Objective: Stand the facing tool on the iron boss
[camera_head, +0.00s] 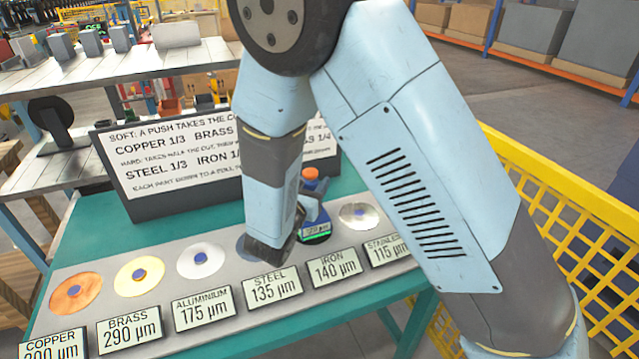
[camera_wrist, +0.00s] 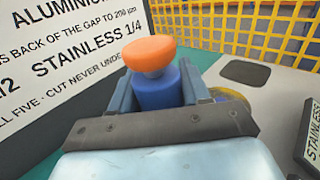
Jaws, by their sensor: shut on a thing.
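The facing tool (camera_head: 316,214) has an orange knob, a blue body and a dark base with a small green-lit display. In the wrist view its orange knob and blue body (camera_wrist: 156,87) stand between the two fingers. My gripper (camera_head: 308,199) is shut on the blue body, and its fingers show in the wrist view (camera_wrist: 160,98). The tool looks about upright in the iron place, behind the IRON 140 µm label (camera_head: 335,268). The iron boss is hidden under the tool and gripper. I cannot tell whether the base touches it.
The steel boss (camera_head: 243,243) is partly covered by my gripper. The stainless boss (camera_head: 360,215) is right of the tool; aluminium (camera_head: 201,260), brass (camera_head: 139,275) and copper (camera_head: 76,293) are left. A sign board (camera_head: 170,175) stands behind. A yellow mesh fence (camera_head: 560,195) is at the right.

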